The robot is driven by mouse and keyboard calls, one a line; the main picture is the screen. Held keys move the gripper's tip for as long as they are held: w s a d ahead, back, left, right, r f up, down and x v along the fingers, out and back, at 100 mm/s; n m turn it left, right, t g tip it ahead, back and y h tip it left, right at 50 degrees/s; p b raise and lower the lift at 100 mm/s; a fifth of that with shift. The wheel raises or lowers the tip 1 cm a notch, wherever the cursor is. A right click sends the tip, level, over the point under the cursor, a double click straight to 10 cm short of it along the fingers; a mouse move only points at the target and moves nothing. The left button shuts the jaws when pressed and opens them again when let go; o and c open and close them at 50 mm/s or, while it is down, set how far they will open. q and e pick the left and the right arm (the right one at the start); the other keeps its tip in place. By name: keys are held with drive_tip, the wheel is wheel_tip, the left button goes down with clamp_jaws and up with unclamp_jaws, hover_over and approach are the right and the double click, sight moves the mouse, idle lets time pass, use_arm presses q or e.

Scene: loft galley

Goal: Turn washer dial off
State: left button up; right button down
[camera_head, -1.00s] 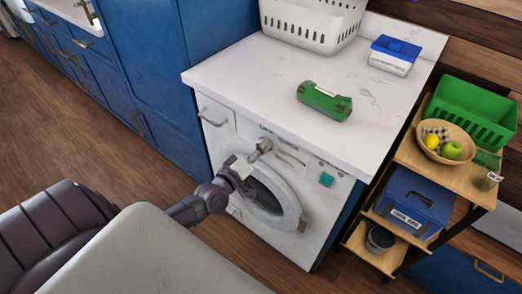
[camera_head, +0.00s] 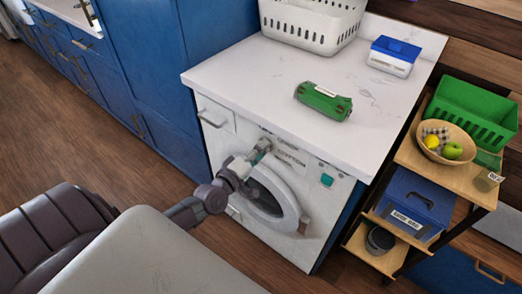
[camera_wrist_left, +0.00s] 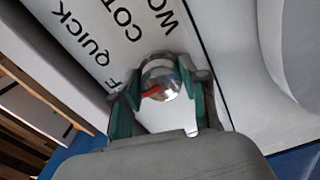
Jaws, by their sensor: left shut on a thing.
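The white washer (camera_head: 226,150) stands under the counter, its round door shut. My left gripper (camera_head: 263,146) is at the upper part of the washer's front panel in the head view. In the left wrist view, the round silver dial (camera_wrist_left: 161,78) with a red pointer mark sits between the fingers of my left gripper (camera_wrist_left: 160,92), which is shut on it. Printed words such as "QUICK" and "COT" show on the panel beside the dial. Part of the word nearest the gripper is hidden, leaving an "F" visible. The dial is hidden by the gripper in the head view. My right gripper is not in view.
The white counter (camera_head: 235,75) above the washer holds a green object (camera_head: 323,101), a white basket (camera_head: 310,40) and a blue-lidded box (camera_head: 393,57). A wooden shelf rack (camera_head: 405,160) with a green crate (camera_head: 470,112) and fruit bowl stands at right.

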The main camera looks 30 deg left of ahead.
use_arm(q)
drive_tip(key=o, duration=1.1)
drive_tip(key=shift+o, duration=0.2)
drive_tip(key=shift+s, duration=0.15)
drive_tip(key=s+a, duration=0.1)
drive_tip(key=s, duration=1)
drive_tip(key=shift+s, duration=0.4)
drive_tip(key=s+f+m+g+y+p, duration=0.1)
drive_tip(key=s+f+m+g, duration=0.35)
drive_tip(key=f, duration=0.95)
drive_tip(key=s+f+m+g, duration=0.4)
drive_tip(key=s+f, duration=0.1)
drive_tip(key=f, duration=1)
drive_tip(key=s+d+f+m+g, duration=0.4)
drive_tip(key=s+f, duration=0.3)
drive_tip(key=s, duration=0.4)
drive_tip(key=s+d+f+m+g, duration=0.4)
drive_tip(key=s+f, duration=0.4)
drive_tip(key=s, duration=0.3)
drive_tip(key=shift+s+d+f+p, duration=0.25)
drive_tip(key=shift+d+f+p, duration=0.1)
drive_tip(key=shift+d, duration=0.4)
